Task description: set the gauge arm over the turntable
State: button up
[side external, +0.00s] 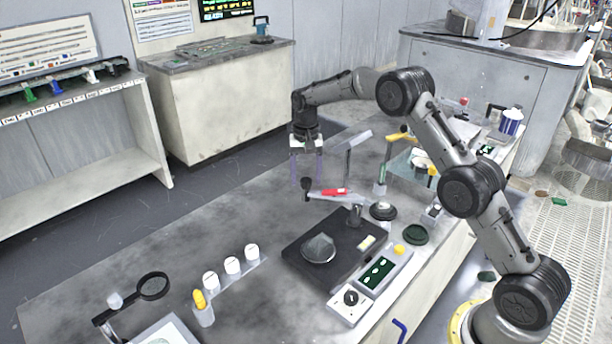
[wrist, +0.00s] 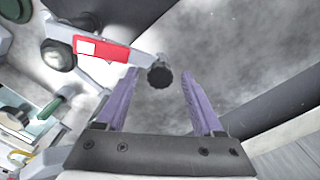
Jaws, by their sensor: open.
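The gauge arm (side external: 326,193) is a pale bar with a red block, pivoted on a short post (side external: 355,214). It points left from the post, off to the back of the turntable, not above it. A dark knob (side external: 306,188) is at its free end. The turntable (side external: 318,249) is a grey disc on a dark base. My gripper (side external: 307,182) points down at the knob end, open. In the wrist view, the gauge arm (wrist: 100,48) enters from the left and its knob (wrist: 159,75) shows between my open purple fingers (wrist: 159,82), with gaps on both sides.
A control box (side external: 351,301) and a dark green display panel (side external: 377,273) stand right of the base. White-capped bottles (side external: 232,266) and a magnifier (side external: 153,286) are at left. A green-handled tool (side external: 381,178) and glass plate stand right of my gripper. The bench's left middle is clear.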

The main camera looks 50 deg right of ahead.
grip_shut()
dwell(1.3)
